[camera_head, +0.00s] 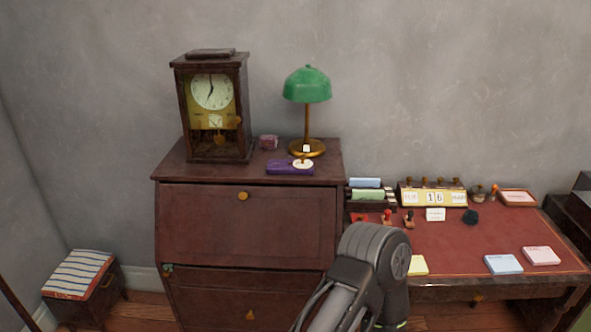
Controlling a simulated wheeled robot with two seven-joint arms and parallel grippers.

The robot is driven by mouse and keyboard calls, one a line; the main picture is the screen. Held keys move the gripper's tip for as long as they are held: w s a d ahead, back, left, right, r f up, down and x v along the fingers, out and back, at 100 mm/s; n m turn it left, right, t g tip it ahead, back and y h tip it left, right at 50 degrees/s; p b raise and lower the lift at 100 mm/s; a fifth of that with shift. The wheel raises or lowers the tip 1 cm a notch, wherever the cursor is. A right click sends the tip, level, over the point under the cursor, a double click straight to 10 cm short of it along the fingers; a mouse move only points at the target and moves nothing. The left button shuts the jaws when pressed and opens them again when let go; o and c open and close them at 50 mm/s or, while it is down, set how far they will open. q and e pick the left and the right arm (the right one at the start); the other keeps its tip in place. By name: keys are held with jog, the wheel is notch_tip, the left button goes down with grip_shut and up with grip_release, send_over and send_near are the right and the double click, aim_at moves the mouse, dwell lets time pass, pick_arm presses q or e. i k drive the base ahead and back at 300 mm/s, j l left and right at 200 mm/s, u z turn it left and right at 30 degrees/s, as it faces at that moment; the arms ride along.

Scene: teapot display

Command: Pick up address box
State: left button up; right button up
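No label tells me for certain which thing is the address box. A dark holder with blue and green cards (368,205) stands at the left back of the red-topped desk. A grey arm link of mine rises from the bottom middle and covers part of the desk's left front. Neither of my grippers shows, so I cannot see whether they hold anything.
The brown cabinet (240,225) also bears a clock (213,105) and a green lamp (307,90). The desk (470,250) bears stamps, a calendar (432,195) and note pads (503,264). A striped stool (78,275) is at lower left.

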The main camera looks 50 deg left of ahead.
aim_at(275, 166)
jog(key=j+u, duration=0.15)
jog(key=u, duration=1.55)
jog(key=i+j, duration=0.15)
jog(key=i, duration=0.4)
jog(key=i+j, duration=0.15)
jog(key=i, duration=0.45)
jog(key=u, duration=0.45)
jog(key=l+u, duration=0.1)
jog(key=u, duration=0.85)
jog(key=k+u, duration=0.1)
jog(key=u, duration=0.4)
jog(key=k+j, duration=0.2)
jog(key=k, duration=0.3)
jog(key=k+j, duration=0.15)
jog(key=k, duration=0.4)
jog(key=i+l, duration=0.3)
